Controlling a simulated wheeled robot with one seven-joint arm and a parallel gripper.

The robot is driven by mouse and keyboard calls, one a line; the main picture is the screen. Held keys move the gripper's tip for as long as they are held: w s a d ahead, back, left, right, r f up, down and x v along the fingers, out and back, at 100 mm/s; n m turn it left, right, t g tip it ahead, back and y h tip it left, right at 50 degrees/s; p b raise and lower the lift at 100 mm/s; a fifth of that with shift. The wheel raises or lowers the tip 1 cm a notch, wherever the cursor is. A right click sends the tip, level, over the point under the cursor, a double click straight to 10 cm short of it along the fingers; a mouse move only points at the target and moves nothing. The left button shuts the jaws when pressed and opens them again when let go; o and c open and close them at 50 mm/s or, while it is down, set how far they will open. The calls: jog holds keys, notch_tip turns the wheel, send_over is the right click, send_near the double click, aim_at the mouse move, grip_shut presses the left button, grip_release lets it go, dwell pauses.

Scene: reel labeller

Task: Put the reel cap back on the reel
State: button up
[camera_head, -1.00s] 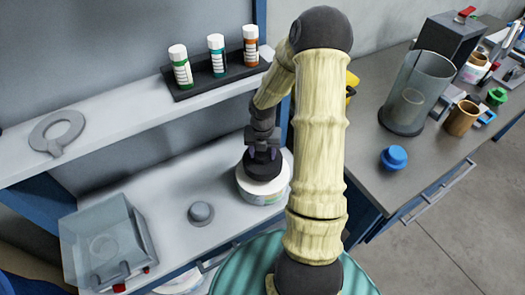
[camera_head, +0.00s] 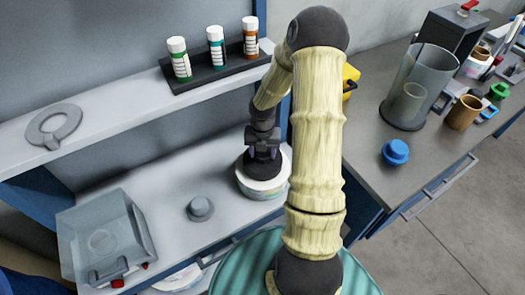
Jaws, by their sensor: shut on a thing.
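The reel (camera_head: 262,188) is a squat white round body with a coloured label on its side, on the grey bench right of centre. My gripper (camera_head: 262,152) points down over it and is shut on a dark round piece, which appears to be the reel cap (camera_head: 262,167). The cap is at the top of the reel, roughly centred over it. I cannot tell whether it is seated or slightly raised. The fingertips are small and partly hidden against the dark cap.
A grey knobbed disc (camera_head: 200,208) and a clear box (camera_head: 105,238) stand left of the reel. A shelf (camera_head: 110,112) above carries a grey ring (camera_head: 54,125) and a rack (camera_head: 215,72) of several vials. A blue knob (camera_head: 396,152) and a clear cylinder (camera_head: 412,85) stand on the right counter.

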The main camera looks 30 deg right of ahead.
jog(key=o, duration=1.4)
jog(key=shift+c, duration=0.2)
notch_tip(320, 180, up, 18)
jog(key=p, duration=0.2)
jog(key=shift+f, duration=0.25)
